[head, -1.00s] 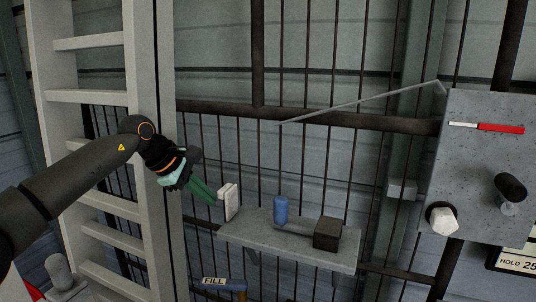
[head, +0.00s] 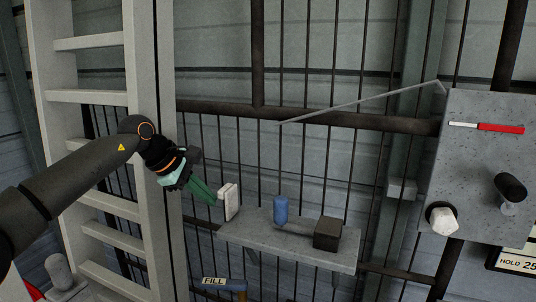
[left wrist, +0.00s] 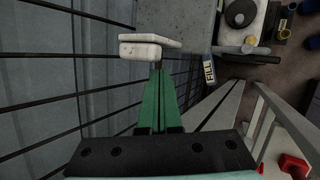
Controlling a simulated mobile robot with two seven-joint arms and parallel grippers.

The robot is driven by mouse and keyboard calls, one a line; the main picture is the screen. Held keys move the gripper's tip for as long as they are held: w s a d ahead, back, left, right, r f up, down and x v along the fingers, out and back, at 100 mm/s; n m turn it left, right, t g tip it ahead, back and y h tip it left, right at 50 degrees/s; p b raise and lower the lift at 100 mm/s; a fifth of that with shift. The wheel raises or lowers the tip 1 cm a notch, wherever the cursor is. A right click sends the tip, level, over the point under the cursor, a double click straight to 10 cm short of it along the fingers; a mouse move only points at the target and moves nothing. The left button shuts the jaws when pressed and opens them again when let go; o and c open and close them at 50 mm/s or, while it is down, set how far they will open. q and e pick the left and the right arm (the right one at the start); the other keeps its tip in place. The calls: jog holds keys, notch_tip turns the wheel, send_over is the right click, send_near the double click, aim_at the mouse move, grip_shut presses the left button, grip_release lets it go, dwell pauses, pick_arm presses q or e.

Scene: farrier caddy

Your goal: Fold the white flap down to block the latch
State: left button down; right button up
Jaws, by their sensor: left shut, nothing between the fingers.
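A white flap (head: 229,201) stands upright at the left end of a grey shelf (head: 262,238) on the barred gate. In the left wrist view the flap (left wrist: 148,48) shows as a pale two-part block just beyond my fingertips. My left gripper (head: 214,199) has green fingers, shut and empty, with tips close to the flap's left side. In the left wrist view the closed fingers (left wrist: 158,74) point at it; I cannot tell whether they touch. I cannot make out the latch for certain. My right gripper is not in view.
A blue cylinder (head: 280,210) and a dark block (head: 327,233) are on the shelf. A grey panel (head: 470,170) with a red-and-white bar, a white knob and a dark handle is at the right. A pale ladder (head: 142,60) stands beside my left arm.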

pick_arm(q)
jog(key=shift+d+r, duration=0.1)
jog(key=shift+s+d+r+p, duration=0.2)
jog(key=shift+d+r+p, duration=0.15)
jog(key=shift+d+r, duration=0.15)
dwell(0.3)
jog(key=shift+s+d+r, duration=0.2)
jog(key=shift+s+d, duration=0.05)
jog(key=shift+d, duration=0.25)
